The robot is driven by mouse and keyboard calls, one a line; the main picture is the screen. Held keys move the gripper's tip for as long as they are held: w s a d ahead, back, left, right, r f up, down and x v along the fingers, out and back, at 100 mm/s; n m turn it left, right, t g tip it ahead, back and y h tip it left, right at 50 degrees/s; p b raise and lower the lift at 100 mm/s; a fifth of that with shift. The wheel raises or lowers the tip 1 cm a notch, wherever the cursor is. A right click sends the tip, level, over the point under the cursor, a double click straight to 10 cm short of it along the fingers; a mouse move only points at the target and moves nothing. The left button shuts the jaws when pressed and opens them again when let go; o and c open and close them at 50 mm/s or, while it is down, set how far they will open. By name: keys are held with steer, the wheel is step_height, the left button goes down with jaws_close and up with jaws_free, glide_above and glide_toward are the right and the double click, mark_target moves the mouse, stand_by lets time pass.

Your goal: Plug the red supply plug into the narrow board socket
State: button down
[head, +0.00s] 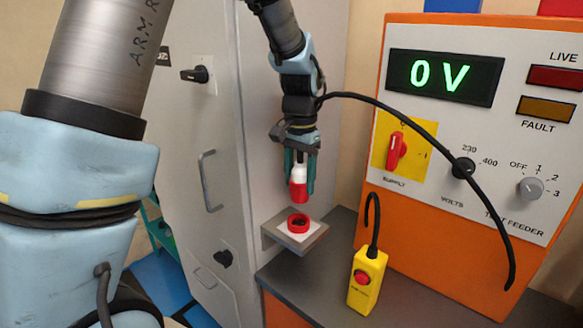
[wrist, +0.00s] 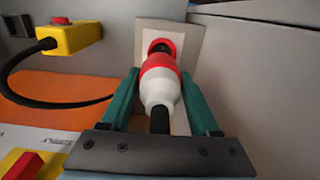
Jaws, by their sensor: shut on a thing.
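My gripper (head: 299,184) points down and is shut on the red supply plug (head: 298,190), which has a red lower end and a white body. In the wrist view the plug (wrist: 160,84) sits between the two green fingers of my gripper (wrist: 158,78). A round red socket (head: 298,223) faces up on a small grey bracket (head: 283,238) below the plug, with a visible gap between them. In the wrist view the socket (wrist: 162,46) shows just past the plug's red end, partly covered by it. I cannot tell whether this is the narrow board socket.
A black cable (head: 420,115) arches from my wrist to the orange test feeder (head: 460,215), whose display (head: 441,76) reads 0 V. A yellow box with a red button (head: 366,280) stands on the grey bench (head: 318,295). A grey cabinet (head: 205,130) stands left.

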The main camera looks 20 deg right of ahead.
mark_target(299, 197)
steer(key=shift+w+d+r, duration=0.1)
steer(key=shift+w, duration=0.2)
steer(key=shift+f+b, duration=1.7)
steer(key=shift+f, duration=1.25)
steer(key=shift+f+b, duration=0.55)
steer(key=shift+f, duration=1.1)
steer(key=shift+c, duration=0.2)
jaws_free()
step_height(299, 197, up, 11)
steer(key=shift+f+b, duration=0.1)
steer(key=shift+b, duration=1.05)
